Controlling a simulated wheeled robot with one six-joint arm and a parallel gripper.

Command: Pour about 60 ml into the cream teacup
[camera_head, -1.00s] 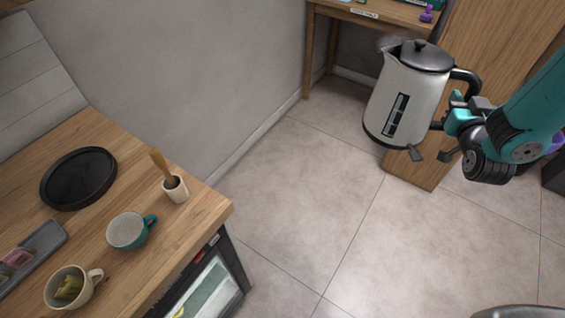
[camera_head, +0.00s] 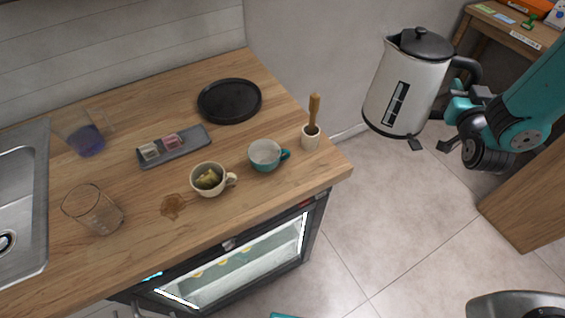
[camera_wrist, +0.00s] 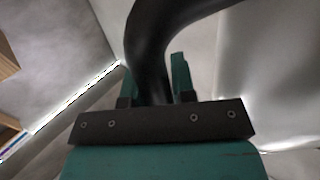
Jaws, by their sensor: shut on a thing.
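The cream teacup (camera_head: 208,178) stands upright on the wooden counter in the head view, its handle to the right. Something yellowish-green, perhaps a tea bag, lies inside it. A teal cup with a white inside (camera_head: 265,155) stands to its right. My gripper (camera_head: 456,117) is shut on the black handle of a white kettle (camera_head: 403,92) with a black lid and a level window. The kettle is upright in the air over the floor, right of the counter. In the wrist view the handle (camera_wrist: 150,60) passes between the jaws. The kettle's contents are hidden.
A brown spill (camera_head: 173,206) lies left of the cream teacup. A glass beaker (camera_head: 93,211), a beaker with purple liquid (camera_head: 86,136), a grey tray (camera_head: 176,147), a black round plate (camera_head: 229,101) and a pot with a wooden tool (camera_head: 311,138) share the counter.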

